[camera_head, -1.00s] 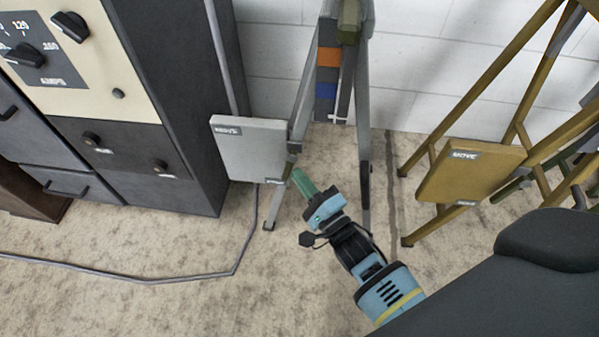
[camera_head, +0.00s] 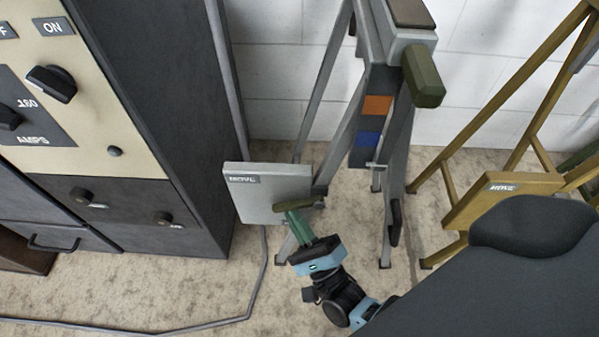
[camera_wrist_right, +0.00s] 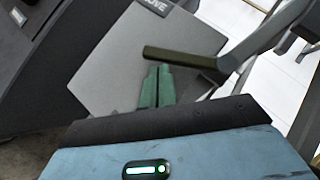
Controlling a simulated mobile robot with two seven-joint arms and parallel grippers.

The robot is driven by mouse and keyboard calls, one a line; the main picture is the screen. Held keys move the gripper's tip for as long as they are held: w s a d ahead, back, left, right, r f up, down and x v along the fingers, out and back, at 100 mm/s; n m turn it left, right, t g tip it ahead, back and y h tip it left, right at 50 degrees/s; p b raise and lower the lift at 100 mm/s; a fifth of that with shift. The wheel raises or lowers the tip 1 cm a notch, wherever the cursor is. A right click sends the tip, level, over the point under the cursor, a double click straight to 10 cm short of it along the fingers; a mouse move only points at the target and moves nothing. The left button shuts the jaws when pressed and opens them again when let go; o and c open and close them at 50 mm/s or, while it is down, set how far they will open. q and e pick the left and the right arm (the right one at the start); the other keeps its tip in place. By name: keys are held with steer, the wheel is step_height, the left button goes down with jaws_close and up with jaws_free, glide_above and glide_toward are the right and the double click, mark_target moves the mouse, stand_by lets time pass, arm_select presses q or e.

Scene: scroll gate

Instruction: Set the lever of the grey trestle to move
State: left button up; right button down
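The grey trestle (camera_head: 372,60) stands against the wall. A light grey plate (camera_head: 262,192) on its left side has a MOVE label at its top; its lower right is partly covered. A dark olive lever handle (camera_head: 292,204) sticks out in front of the plate's lower right; the right wrist view also shows the handle (camera_wrist_right: 180,56) across the plate. My right gripper (camera_head: 297,216) has its green fingers together, tips at the handle's near side. In the right wrist view the fingertips (camera_wrist_right: 157,72) are just below the handle; I cannot tell whether they touch. My left gripper is out of view.
A dark cabinet (camera_head: 150,90) with knobs stands close left of the plate. An ochre trestle (camera_head: 490,205) with its own MOVE plate is at the right. A thicker olive grip (camera_head: 424,78) juts from the grey trestle's top. A cable (camera_head: 200,325) lies on the floor.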

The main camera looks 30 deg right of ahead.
mark_target(281, 212)
steer(key=shift+w+a+r, duration=0.35)
steer(key=shift+a+r, duration=0.25)
steer(key=shift+r, duration=0.05)
steer(key=shift+w+a+r+m+t+h+b, duration=0.2)
steer(key=shift+m+t+h, duration=0.1)
steer(key=shift+m, duration=0.25)
steer(key=shift+w+a+r+m+t+h+b, duration=0.1)
steer(key=shift+r+m+t+h, duration=0.15)
steer(key=shift+m, duration=0.3)
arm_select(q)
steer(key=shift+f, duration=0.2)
arm_select(e)
steer(key=shift+w+a+r, duration=0.1)
steer(key=shift+a+r, duration=0.15)
steer(key=shift+r, duration=0.45)
steer(key=shift+r, duration=0.1)
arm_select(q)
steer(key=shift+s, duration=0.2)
arm_select(e)
steer(key=shift+h, duration=0.25)
